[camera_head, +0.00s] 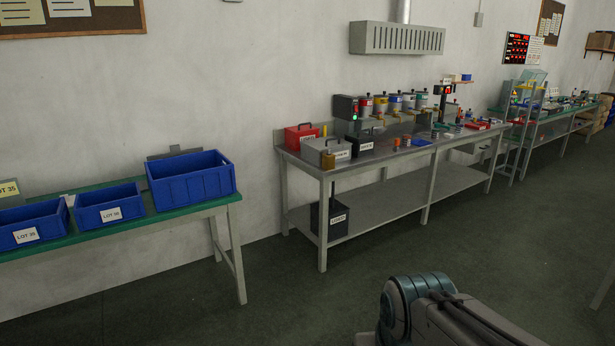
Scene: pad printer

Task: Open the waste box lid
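No box can be surely picked out as the waste box, since the small labels are too blurred to read. At the left end of the steel bench stand a red box (299,135) with a top handle and a grey box (323,152) with a white label; both look closed. A dark box (334,219) with a white label stands on the bench's lower shelf; whether it has a lid is unclear. Part of my arm shows at the bottom right, well in front of the bench. My gripper is out of view.
The steel bench (389,164) carries several ink cups and small machines. A green-topped table (135,230) with blue bins (191,180) stands at the left. A wall vent (397,39) hangs above the bench. The green floor (300,300) before the bench is clear.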

